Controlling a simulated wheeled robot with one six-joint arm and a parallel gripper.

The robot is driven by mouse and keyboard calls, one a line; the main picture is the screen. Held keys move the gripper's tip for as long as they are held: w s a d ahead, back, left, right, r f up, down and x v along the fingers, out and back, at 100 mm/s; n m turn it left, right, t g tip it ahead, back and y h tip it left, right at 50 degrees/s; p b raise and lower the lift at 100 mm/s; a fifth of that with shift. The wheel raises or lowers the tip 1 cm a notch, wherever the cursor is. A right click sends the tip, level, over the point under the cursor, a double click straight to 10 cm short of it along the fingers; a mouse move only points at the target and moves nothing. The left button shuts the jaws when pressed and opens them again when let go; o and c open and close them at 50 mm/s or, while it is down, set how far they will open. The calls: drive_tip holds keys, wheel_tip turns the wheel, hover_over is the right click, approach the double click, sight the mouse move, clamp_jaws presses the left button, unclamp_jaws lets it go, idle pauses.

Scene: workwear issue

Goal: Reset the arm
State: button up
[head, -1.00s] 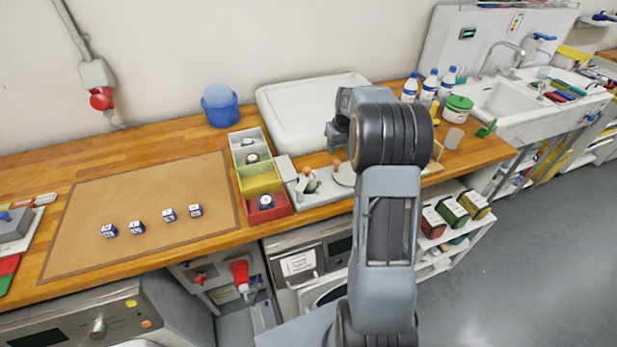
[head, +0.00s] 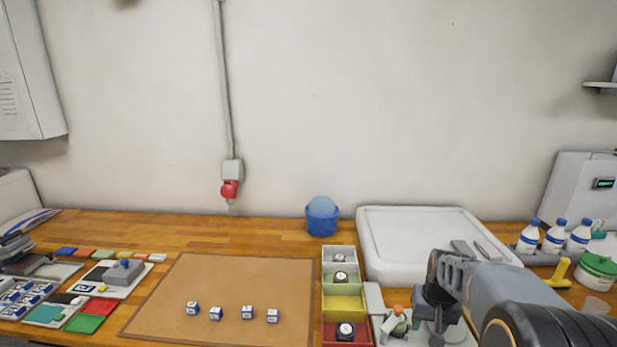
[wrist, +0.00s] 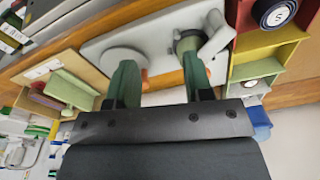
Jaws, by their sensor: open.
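My gripper (wrist: 160,85) is open in the wrist view. Its two green-grey fingers stand apart with nothing held between them. It hangs over a grey fixture plate (wrist: 155,50) that carries a round disc (wrist: 122,58) and a small upright post with a clamp-like arm (wrist: 190,42). In the head view, my arm reaches in from the lower right and its end is above the same plate (head: 375,300), beside the coloured bins; the fingertips are hard to make out there. Whether the fingers touch the fixture cannot be told.
Several small blue-and-white blocks (head: 247,313) lie on a brown mat (head: 215,275). White, green, yellow and red bins (head: 345,303) stand left of my arm, some holding round items. A white tray (head: 400,230), a blue bucket (head: 322,222) and bottles (head: 554,238) stand behind.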

drive_tip(key=s+a+r+n+t, duration=0.2)
drive_tip(key=s+a+r, duration=0.5)
drive_tip(key=s+a, duration=0.4)
drive_tip(key=shift+s+a+r+n+t, duration=0.15)
drive_tip(key=shift+s+a+n+t, duration=0.15)
drive_tip(key=shift+s+t, duration=0.7)
drive_tip(key=shift+s+a+g, duration=0.15)
drive_tip(key=shift+s+g, duration=0.1)
drive_tip(key=shift+g, duration=0.05)
